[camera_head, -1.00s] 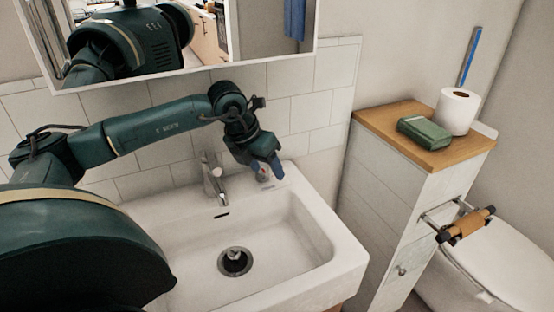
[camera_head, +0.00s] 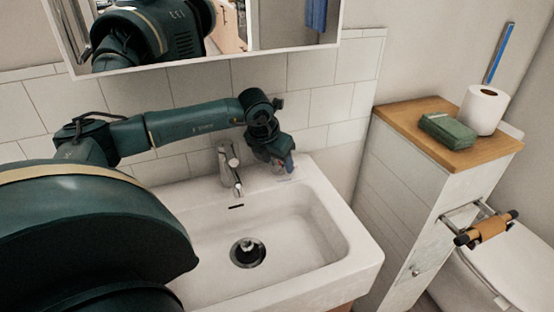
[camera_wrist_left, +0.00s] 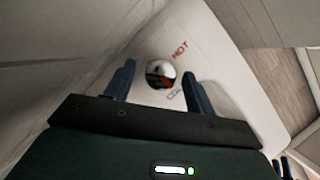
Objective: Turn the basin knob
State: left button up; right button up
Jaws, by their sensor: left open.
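The basin knob (camera_wrist_left: 160,73) is a shiny round metal knob in the left wrist view, on the white basin ledge with red "HOT" lettering and blue lettering beside it. My left gripper (camera_wrist_left: 160,85) is open, with one blue finger on each side of the knob in that view; I cannot tell whether they touch it. In the head view my left gripper (camera_head: 284,164) is over the back right corner of the white basin (camera_head: 350,235) and hides the knob. The metal faucet (camera_head: 229,167) stands left of the gripper.
A mirror (camera_head: 285,25) hangs above the tiled wall. A cabinet (camera_head: 405,185) stands right of the basin, with a green package (camera_head: 448,131) and a toilet roll (camera_head: 482,109) on top. A paper holder (camera_head: 487,228) and a toilet (camera_head: 510,265) are further right.

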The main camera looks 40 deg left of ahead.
pick_arm(q)
jog(key=c, duration=1)
jog(key=n+b, duration=0.1)
jog(key=n, duration=0.1)
jog(key=n+y+b, duration=0.1)
jog(key=shift+d+f+n, duration=0.1)
jog(key=shift+d+n, duration=0.1)
jog(key=shift+n, duration=0.2)
jog(key=n+y, duration=0.1)
jog(key=n, duration=0.1)
jog(key=n+g+y+b, duration=0.1)
jog(key=n, duration=0.2)
jog(key=shift+w+d+g, duration=0.1)
jog(key=shift+w+g, duration=0.05)
jog(key=shift+g, duration=0.15)
jog(key=shift+n, duration=0.4)
jog(key=o, duration=1)
